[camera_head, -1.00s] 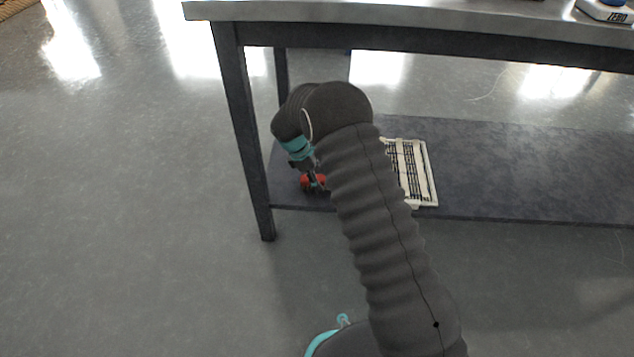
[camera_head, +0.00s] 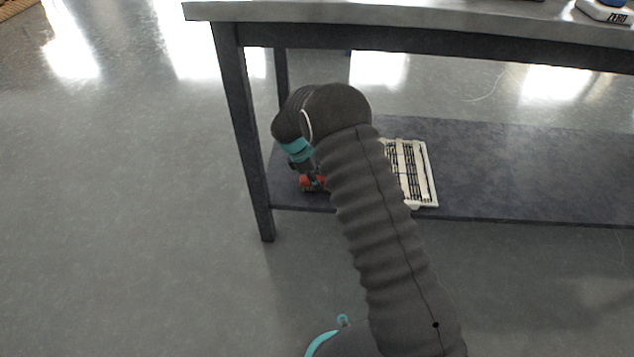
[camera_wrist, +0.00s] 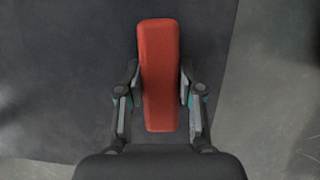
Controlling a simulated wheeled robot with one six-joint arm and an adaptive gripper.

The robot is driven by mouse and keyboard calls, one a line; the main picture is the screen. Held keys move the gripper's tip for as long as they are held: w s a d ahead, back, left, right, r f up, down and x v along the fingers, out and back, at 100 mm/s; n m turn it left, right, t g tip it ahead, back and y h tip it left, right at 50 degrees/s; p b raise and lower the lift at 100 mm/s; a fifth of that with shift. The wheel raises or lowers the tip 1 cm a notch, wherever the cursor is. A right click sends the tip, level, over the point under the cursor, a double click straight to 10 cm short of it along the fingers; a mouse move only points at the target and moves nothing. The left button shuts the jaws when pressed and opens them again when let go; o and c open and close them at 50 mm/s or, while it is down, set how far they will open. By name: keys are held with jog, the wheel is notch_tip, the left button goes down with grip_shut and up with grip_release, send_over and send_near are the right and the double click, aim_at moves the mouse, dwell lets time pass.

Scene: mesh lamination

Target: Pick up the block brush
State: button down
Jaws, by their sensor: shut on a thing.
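The block brush shows as a long red-orange block (camera_wrist: 159,60) in the wrist view, lying lengthwise between my fingers. In the head view its red end (camera_head: 309,184) shows low over the table's lower shelf, partly hidden by my arm. My gripper (camera_wrist: 160,88) is shut on the block, one finger on each long side. In the head view my gripper (camera_head: 314,178) is mostly hidden behind my arm. I cannot tell whether the brush still touches the shelf.
The dark lower shelf (camera_head: 520,175) holds a white slatted rack (camera_head: 418,172) just right of my arm. The tabletop (camera_head: 420,22) overhangs above, with a table leg (camera_head: 247,140) on the left. The shelf's right part is clear.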

jog(key=shift+r, duration=0.1)
notch_tip(320, 180, up, 4)
jog(key=shift+r+p, duration=0.1)
jog(key=shift+p, duration=0.35)
jog(key=d+r+p, duration=0.1)
jog(key=d+r, duration=0.6)
jog(key=d, duration=0.4)
jog(key=shift+d, duration=0.35)
jog(key=shift+s, duration=0.1)
